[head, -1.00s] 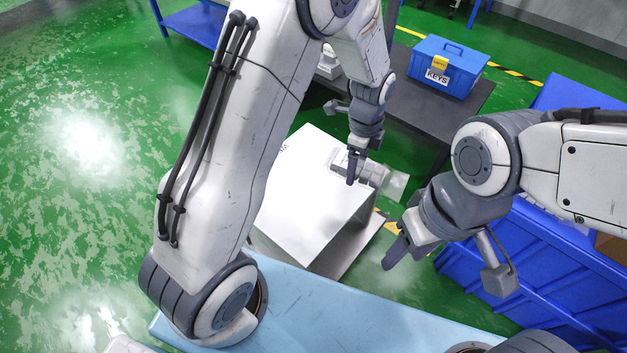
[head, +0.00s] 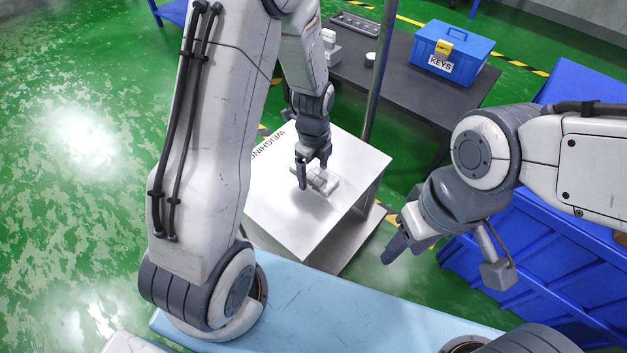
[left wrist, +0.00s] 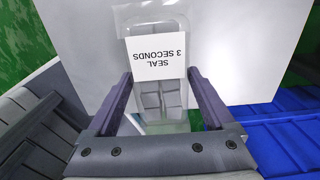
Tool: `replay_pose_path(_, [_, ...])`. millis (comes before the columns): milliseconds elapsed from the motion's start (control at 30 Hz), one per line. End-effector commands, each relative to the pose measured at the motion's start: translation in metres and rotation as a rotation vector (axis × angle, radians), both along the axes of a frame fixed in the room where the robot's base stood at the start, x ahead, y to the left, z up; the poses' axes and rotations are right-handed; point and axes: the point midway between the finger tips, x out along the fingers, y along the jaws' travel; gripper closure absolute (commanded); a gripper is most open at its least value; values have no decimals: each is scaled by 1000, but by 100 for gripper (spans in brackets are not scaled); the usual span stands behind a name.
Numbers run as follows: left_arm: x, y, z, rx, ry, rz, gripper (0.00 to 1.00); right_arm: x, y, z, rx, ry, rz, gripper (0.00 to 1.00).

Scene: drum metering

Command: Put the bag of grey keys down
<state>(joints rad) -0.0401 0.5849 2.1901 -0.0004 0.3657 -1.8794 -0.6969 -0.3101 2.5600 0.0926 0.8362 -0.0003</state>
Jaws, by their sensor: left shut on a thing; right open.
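The bag of grey keys (head: 328,184) is a clear pouch over the white weighing table (head: 290,228). In the left wrist view the bag (left wrist: 160,100) shows grey blocks inside and a white label reading "SEAL 3 SECONDS", upside down. My left gripper (head: 313,174) points down and is shut on the bag; its two fingers (left wrist: 162,88) lie on either side of it in the left wrist view. I cannot tell whether the bag touches the tabletop. My right gripper (head: 408,240) is open and empty, to the right of the table.
A dark bench (head: 400,90) behind carries a blue box labelled KEYS (head: 453,48). A grey post (head: 380,75) rises behind the weighing table. Blue bins (head: 530,265) stand at the right. A pale blue surface (head: 350,310) lies in front. The tabletop around the bag is mostly clear.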

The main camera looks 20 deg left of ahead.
Motion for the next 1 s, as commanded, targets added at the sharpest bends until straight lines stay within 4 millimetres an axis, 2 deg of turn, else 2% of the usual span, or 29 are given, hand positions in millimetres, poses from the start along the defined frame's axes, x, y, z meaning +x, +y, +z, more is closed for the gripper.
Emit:
replay_pose_path(100, [-1,0,-22,0,3,0,79,0,0,-12,0,0,0,50])
replay_pose_path(200, [-1,0,-35,0,3,0,79,0,0,-18,0,0,0,50])
replay_pose_path(600, [0,0,-39,0,0,1,79,0,0,-18,0,0,0,50])
replay_pose_path(633, [0,0,-38,0,0,1,5,0,0,-18,0,0,0,50])
replay_pose_path(667, [0,0,-38,0,0,1,0,0,0,-18,0,0,0,50])
replay_pose_path(867, [0,0,-38,0,0,1,0,0,0,-18,0,0,0,50])
replay_pose_path(1000, [0,0,-29,0,0,1,0,0,0,-13,0,0,0,50])
